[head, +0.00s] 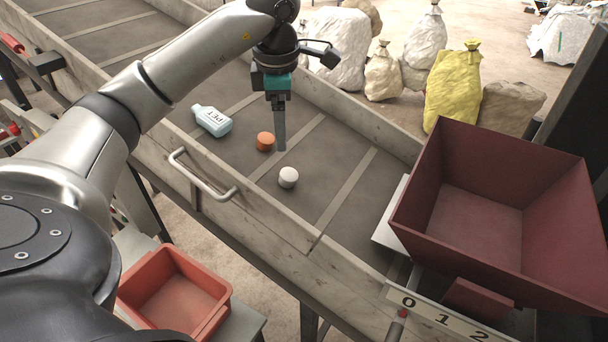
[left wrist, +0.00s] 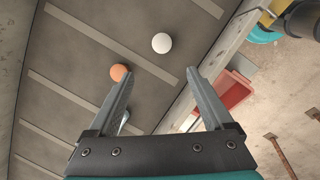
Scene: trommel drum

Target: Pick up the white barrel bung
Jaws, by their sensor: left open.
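The white barrel bung (head: 288,177) is a small round white piece lying on the grey belt. In the left wrist view the white bung (left wrist: 161,43) shows beyond the fingertips, roughly between their lines. My left gripper (head: 279,148) points down over the belt, behind the white bung in the head view. Its two fingers (left wrist: 160,74) are apart with nothing between them. The gap between the fingertips and the belt is hard to judge. My right gripper is in neither view.
An orange bung (head: 265,141) lies close to the left fingers, and a pale blue PET bottle (head: 212,121) lies farther left. A side wall with a metal handle (head: 203,188) edges the belt. A dark red hopper (head: 437,190) stands right; a red bin (head: 173,291) is below.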

